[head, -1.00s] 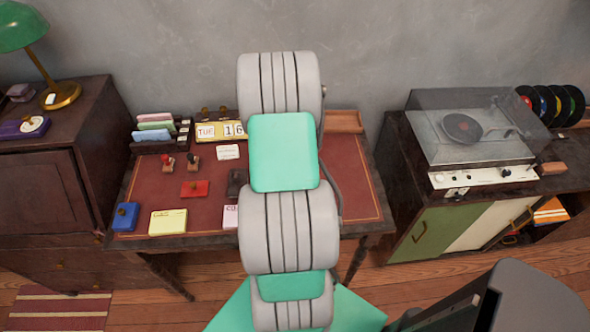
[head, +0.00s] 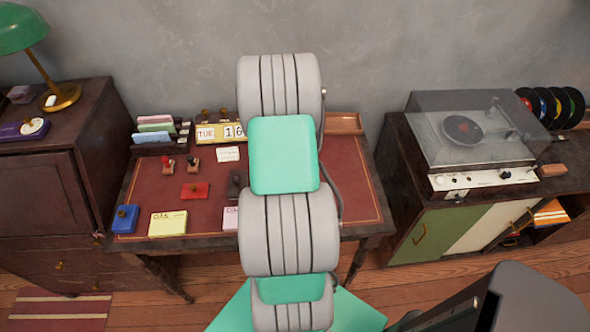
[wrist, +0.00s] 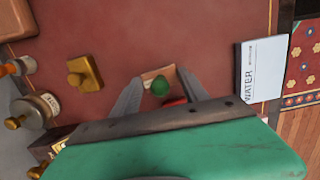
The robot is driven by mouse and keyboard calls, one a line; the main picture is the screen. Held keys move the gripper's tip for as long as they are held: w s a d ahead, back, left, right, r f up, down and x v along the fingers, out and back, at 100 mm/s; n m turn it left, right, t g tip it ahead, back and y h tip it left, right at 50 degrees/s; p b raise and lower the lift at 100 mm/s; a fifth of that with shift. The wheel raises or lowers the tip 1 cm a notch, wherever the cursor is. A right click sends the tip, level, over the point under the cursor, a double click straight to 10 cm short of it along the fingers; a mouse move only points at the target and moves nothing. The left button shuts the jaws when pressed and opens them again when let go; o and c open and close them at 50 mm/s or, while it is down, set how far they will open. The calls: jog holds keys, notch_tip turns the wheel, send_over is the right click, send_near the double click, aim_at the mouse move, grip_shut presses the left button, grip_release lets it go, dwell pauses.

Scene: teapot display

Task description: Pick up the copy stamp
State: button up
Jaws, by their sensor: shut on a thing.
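In the wrist view, my gripper (wrist: 159,78) points down at the red desk top, with one finger on each side of a small wooden stamp with a green knob (wrist: 160,87). It is shut on this stamp. A bit of red shows just below the green knob, partly hidden by my gripper's body. No label on the held stamp is readable, so I cannot tell whether it is the copy stamp. In the head view my own arm covers the gripper and the held stamp.
The desk (head: 355,185) also bears a red-knobbed stamp (head: 168,166), a red pad (head: 195,190), a blue block (head: 125,218) and a yellow note pad (head: 168,223). In the wrist view, a brass-knobbed block (wrist: 86,73) is left and a WATER pad (wrist: 260,70) right.

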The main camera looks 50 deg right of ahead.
jog(key=shift+r, duration=0.5)
jog(key=s+a+r+b, duration=0.2)
jog(key=s+a+r, duration=0.5)
jog(key=a+r, duration=0.5)
jog(key=shift+s, duration=0.2)
